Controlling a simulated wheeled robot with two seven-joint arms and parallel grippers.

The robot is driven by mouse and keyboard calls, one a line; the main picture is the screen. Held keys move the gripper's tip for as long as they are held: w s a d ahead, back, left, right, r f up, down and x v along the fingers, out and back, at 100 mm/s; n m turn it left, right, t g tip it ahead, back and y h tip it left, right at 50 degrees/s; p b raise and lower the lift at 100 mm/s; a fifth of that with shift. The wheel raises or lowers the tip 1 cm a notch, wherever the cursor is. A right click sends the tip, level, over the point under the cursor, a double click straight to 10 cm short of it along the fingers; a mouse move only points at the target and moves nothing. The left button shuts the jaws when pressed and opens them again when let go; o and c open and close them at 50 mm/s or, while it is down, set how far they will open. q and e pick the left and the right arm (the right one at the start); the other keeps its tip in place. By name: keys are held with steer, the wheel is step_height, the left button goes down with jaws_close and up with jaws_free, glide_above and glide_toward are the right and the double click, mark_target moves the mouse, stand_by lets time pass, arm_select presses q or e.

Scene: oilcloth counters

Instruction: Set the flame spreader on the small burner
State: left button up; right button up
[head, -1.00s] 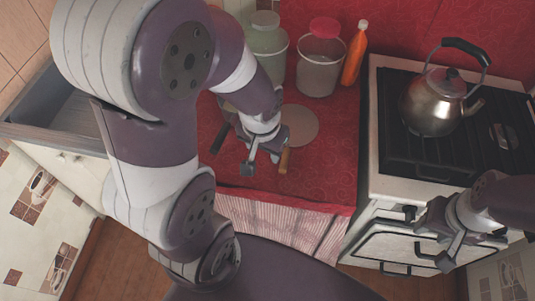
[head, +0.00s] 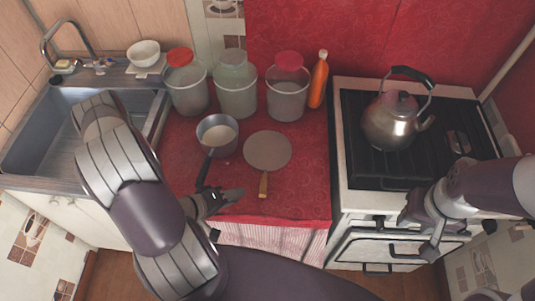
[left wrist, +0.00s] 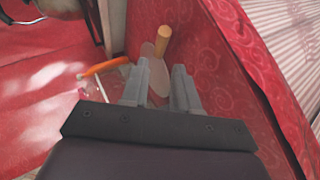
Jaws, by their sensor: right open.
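The flame spreader, a flat grey-brown disc (head: 267,150) with a wooden handle (head: 263,186), lies on the red oilcloth with its handle towards the front edge. My left gripper (head: 236,196) is just left of the handle, apart from it. In the left wrist view its fingers (left wrist: 160,88) are spread and empty, with the wooden handle (left wrist: 163,40) beyond them. The stove (head: 340,180) has a black top; I cannot pick out the small burner clearly on it. My right gripper (head: 422,238) is open and empty in front of the stove.
A steel kettle (head: 388,124) stands on the stove. A saucepan (head: 217,136) with a dark handle is left of the disc. Several lidded jars, including one with a red lid (head: 288,88), and an orange bottle (head: 318,82) line the back. A sink (head: 50,135) is at left.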

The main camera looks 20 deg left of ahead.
arm_select(q)
steer(key=b+x, duration=0.3)
steer(key=x, duration=0.2)
steer(key=b+x, duration=0.3)
steer(key=x, duration=0.2)
steer(key=shift+f, duration=0.45)
steer(key=shift+w, duration=0.25)
steer(key=shift+r, duration=0.1)
jaws_close()
